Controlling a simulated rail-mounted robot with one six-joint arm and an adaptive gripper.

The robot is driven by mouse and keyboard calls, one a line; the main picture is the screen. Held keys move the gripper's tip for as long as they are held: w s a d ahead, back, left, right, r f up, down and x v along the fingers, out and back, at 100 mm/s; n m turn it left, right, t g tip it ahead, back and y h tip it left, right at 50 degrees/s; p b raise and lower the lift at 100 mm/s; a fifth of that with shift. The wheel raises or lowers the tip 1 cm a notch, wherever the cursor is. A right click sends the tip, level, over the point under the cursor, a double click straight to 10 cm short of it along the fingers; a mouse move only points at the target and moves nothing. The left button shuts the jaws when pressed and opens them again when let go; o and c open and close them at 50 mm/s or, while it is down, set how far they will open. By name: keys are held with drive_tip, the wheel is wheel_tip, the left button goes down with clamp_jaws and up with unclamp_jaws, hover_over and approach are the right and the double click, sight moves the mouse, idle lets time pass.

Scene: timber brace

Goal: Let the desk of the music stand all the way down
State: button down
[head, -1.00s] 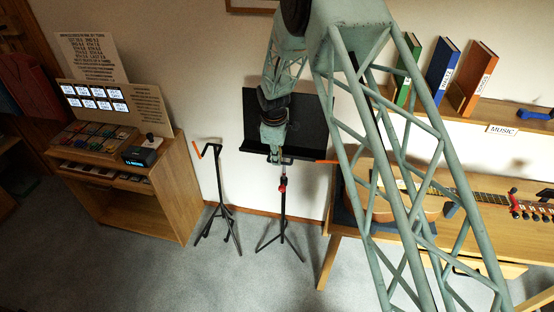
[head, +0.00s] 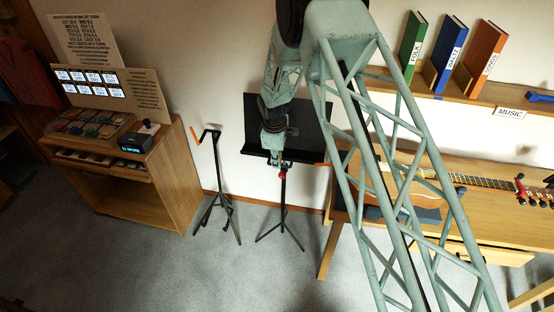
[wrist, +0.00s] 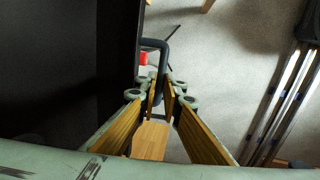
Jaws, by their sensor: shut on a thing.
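The music stand's black desk (head: 312,125) stands against the wall in the head view, on a thin tripod (head: 283,215). A red collar (head: 283,175) sits on the pole just below the desk. My gripper (head: 275,157) is at the desk's lower front, and my arm hides part of the desk. In the wrist view the desk (wrist: 45,70) fills the left side. My gripper (wrist: 161,88) is shut on a dark bent bar (wrist: 153,44) of the stand, with the red part (wrist: 143,58) beside it. The exact grip is partly hidden by the fingertips.
A second thin stand (head: 217,185) with an orange-tipped hook is close on the left. A wooden cabinet (head: 170,190) stands farther left. A wooden bench (head: 470,215) with a guitar is on the right, below a shelf of binders (head: 447,55). Carpet in front is clear.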

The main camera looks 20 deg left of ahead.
drive_tip(key=shift+s+f+b, duration=0.1)
drive_tip(key=shift+f+b, duration=0.25)
drive_tip(key=shift+f, duration=0.85)
drive_tip(key=shift+d, duration=0.1)
drive_tip(key=c, duration=2.8)
unclamp_jaws()
drive_tip(key=shift+f, duration=0.15)
drive_tip(key=shift+r, duration=0.25)
drive_tip(key=shift+s+d+r, duration=0.1)
drive_tip(key=shift+s+r, duration=0.25)
drive_tip(key=shift+r, duration=1.55)
drive_tip(key=shift+s+r, duration=0.35)
drive_tip(key=shift+r, duration=1.6)
drive_tip(key=shift+s+d+r, duration=0.1)
drive_tip(key=shift+s+r, duration=0.25)
drive_tip(key=shift+r, duration=1.55)
drive_tip(key=shift+a, duration=0.1)
